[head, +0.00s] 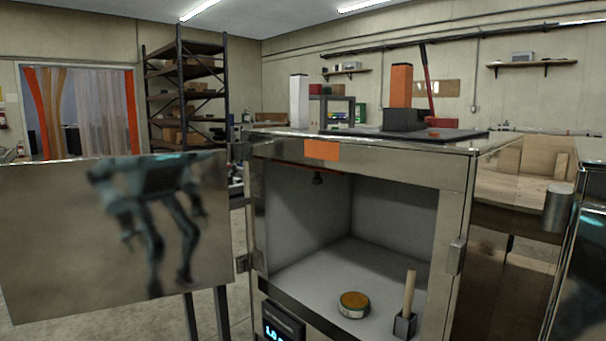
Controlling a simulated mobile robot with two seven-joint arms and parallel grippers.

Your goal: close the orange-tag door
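The orange tag (321,149) is on the upper front frame of a metal cabinet (425,167). The cabinet's door (75,260) is wide open, swung out to the left from hinges (247,261) on the left side of the opening. Its shiny face shows a blurred reflection of a robot. A latch piece (456,256) is on the right post of the opening. Neither of my grippers shows directly in the head view.
Inside the cabinet are a round tin (353,305) and a wooden handle in a dark holder (405,322), near the front. A dark plate (450,135) with several items lies on top. A shiny dark panel (585,265) stands at the right edge. A shelf rack (180,95) is behind.

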